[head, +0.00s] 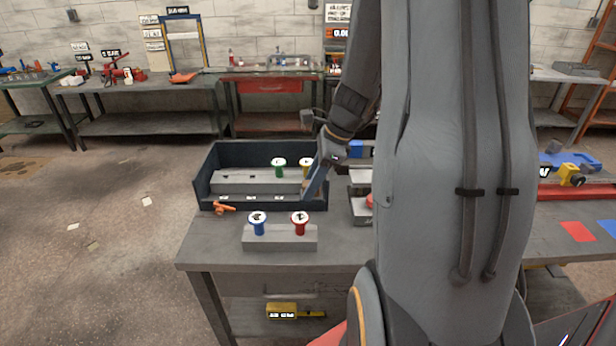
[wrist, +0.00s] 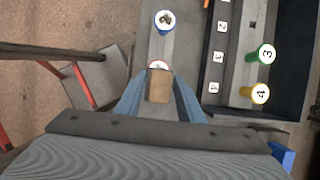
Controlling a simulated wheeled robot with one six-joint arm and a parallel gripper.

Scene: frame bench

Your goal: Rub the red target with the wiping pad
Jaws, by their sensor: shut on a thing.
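My gripper (wrist: 158,95) is shut on a tan block (wrist: 159,87), which looks like the wiping pad, held between its two blue fingers in the wrist view. In the head view my gripper (head: 313,186) is beside the right end of the dark tray, partly behind my arm, and the pad cannot be made out. A flat red square (head: 578,232), which looks like the red target, lies on the bench at the far right, well away from my gripper. It is not in the wrist view.
The dark tray (head: 203,187) holds green (head: 278,170) and yellow (head: 306,165) pegs. Blue (head: 258,226) and red (head: 299,227) pegs stand on a grey block (head: 280,241) in front. A blue-and-yellow tool (head: 570,175) lies behind the red square. My arm hides the bench's middle.

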